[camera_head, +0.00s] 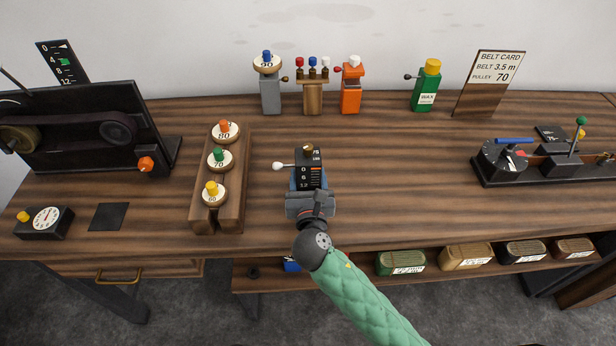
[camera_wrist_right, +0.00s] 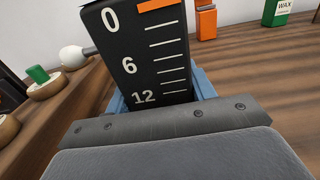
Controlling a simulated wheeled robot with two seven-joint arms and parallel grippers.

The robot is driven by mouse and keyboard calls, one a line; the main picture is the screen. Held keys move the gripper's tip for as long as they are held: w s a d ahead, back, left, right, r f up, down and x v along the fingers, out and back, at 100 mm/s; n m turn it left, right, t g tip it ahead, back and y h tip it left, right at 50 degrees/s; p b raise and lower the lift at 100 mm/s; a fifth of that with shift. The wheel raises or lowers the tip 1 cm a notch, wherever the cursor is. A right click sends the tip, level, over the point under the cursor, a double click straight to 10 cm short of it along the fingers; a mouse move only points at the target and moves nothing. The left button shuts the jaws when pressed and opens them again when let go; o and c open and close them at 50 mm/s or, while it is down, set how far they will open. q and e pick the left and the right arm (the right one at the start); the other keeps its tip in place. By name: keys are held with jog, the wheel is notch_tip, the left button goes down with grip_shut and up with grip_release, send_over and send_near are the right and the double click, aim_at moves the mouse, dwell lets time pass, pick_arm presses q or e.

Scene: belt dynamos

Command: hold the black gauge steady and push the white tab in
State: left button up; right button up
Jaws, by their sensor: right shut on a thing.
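The black gauge (camera_head: 311,176) stands upright near the table's front, with white marks 0, 6 and 12 and an orange band. It fills the upper middle of the right wrist view (camera_wrist_right: 150,60). A white round tab (camera_head: 278,166) sticks out on a short stem from the gauge's left side; it also shows in the right wrist view (camera_wrist_right: 75,55). My right gripper (camera_head: 310,190) is shut on the gauge from the front, and its wrist hides the gauge's lower front. Blue parts show beside the gauge's lower sides. My left gripper is not in view.
A wooden rack (camera_head: 232,212) with three knobbed discs stands left of the gauge. A black belt machine (camera_head: 80,140) is at far left. An orange block (camera_head: 350,100) and a green wax block (camera_head: 426,95) stand at the back.

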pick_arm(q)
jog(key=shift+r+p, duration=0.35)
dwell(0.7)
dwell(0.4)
